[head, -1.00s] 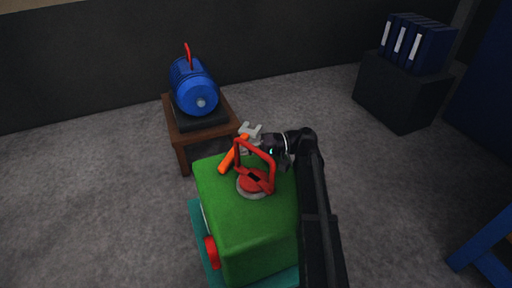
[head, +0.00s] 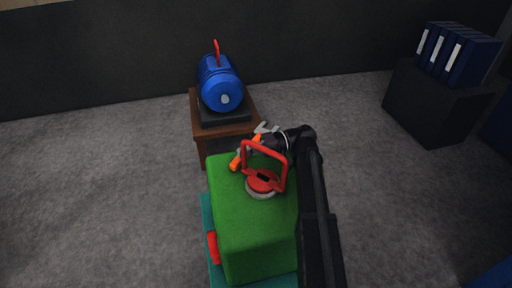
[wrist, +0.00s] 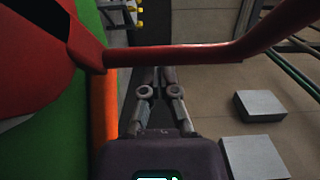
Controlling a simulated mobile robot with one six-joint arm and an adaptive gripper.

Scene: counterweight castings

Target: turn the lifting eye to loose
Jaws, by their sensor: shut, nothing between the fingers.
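The red lifting eye (head: 265,153) stands upright on a red hub with a pale ring, on top of the green casting (head: 245,225). Its bar (wrist: 200,53) crosses the upper wrist view. My gripper (head: 246,150) is shut and empty, on the far side of the eye in the head view. In the wrist view my fingers (wrist: 157,78) meet under the bar, and their very tips are hidden by it. I cannot tell whether they touch the bar.
A blue motor (head: 220,88) sits on a brown table (head: 197,125) behind. Blue binders (head: 465,55) stand on a dark cabinet (head: 430,105) at right. The floor left is clear.

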